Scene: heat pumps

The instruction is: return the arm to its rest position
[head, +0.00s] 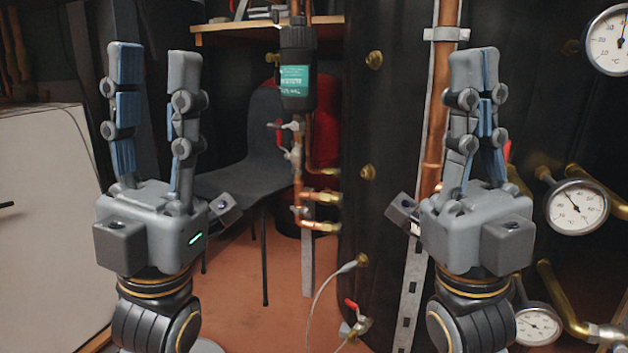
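My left gripper (154,65) stands upright at the left of the head view. Its two grey fingers with blue pads point up and are clearly apart, with nothing between them. My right gripper (474,68) stands upright right of the middle, at about the same height. Its fingers also point up but overlap from this angle, so the gap between them does not show. No held object is visible in it. Both wrists come up from the bottom edge of the view.
A large black tank (385,130) with brass fittings and a copper pipe (438,100) stands behind my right gripper. Round gauges (577,207) are at the right. A dark chair (250,150) and a white panel (45,210) are behind my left gripper. Reddish floor (240,300) shows between the arms.

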